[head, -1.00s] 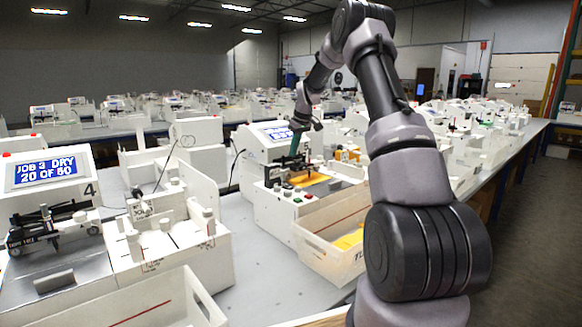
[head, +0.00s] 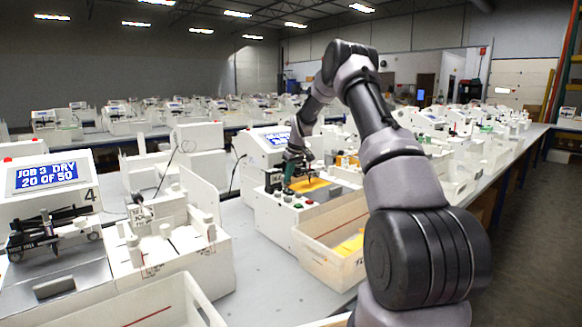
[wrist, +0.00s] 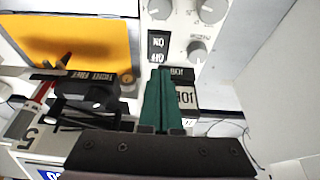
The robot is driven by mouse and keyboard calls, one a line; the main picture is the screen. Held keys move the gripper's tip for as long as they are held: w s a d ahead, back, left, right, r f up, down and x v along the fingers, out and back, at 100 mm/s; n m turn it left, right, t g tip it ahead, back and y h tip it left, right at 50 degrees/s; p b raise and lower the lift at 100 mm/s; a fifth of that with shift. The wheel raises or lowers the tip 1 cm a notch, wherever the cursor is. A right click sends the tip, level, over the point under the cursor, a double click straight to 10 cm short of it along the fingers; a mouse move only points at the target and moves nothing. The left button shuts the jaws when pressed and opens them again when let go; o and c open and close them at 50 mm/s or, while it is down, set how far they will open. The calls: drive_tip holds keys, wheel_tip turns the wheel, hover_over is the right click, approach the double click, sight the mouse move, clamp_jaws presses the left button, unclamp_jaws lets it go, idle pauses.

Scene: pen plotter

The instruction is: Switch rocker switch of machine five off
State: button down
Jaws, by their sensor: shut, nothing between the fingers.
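Machine five (head: 285,210) stands in the middle of the head view, with a yellow sheet on its bed and knobs at its front. The gripper (head: 289,184) also shows low over machine five.
The black pen carriage (wrist: 95,95) is close on the left. An open white bin (head: 325,240) stands in front of machine five. Machine four (head: 50,215) is at the left.

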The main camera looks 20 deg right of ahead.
sight(288, 192)
drive_tip(key=shift+s+x, duration=0.15)
drive_tip(key=shift+x, duration=0.7)
drive_tip(key=shift+s+x, duration=0.1)
drive_tip(key=shift+x, duration=0.75)
drive_tip(key=shift+d+f, duration=0.1)
drive_tip(key=shift+d, duration=0.05)
drive_tip(key=shift+w+f, duration=0.15)
drive_tip(key=shift+f, duration=0.15)
drive_tip(key=shift+s+d+f, duration=0.1)
drive_tip(key=shift+s+d, duration=0.05)
drive_tip(key=shift+s, duration=0.3)
drive_tip(key=shift+s+d+f, duration=0.1)
drive_tip(key=shift+s+d, duration=0.05)
drive_tip(key=shift+s, duration=0.3)
